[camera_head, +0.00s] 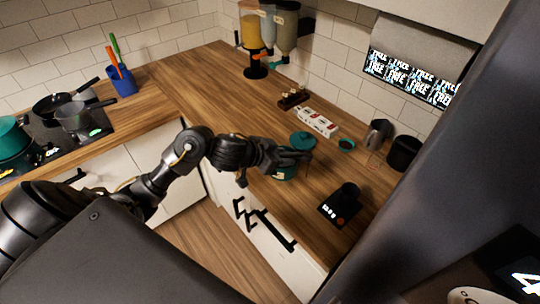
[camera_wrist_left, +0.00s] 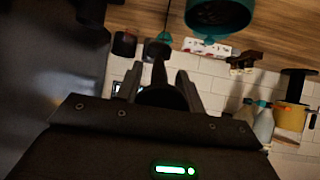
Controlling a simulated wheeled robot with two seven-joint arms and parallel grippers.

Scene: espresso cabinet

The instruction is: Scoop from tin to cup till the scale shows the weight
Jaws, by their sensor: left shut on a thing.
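A round teal piece (camera_head: 303,141) shows just behind the gripper. In the left wrist view a teal round vessel with a dark inside (camera_wrist_left: 218,14) shows at the top edge. My left gripper (camera_wrist_left: 168,82) is shut on a dark, thin-handled thing (camera_wrist_left: 160,72), likely the scoop; its far end is unclear. A dark cup (camera_head: 347,193) stands on the black scale (camera_head: 331,212), whose lit digits are too small to read. My right gripper is not in view.
A dark panel (camera_head: 520,272) shows a bright "4".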

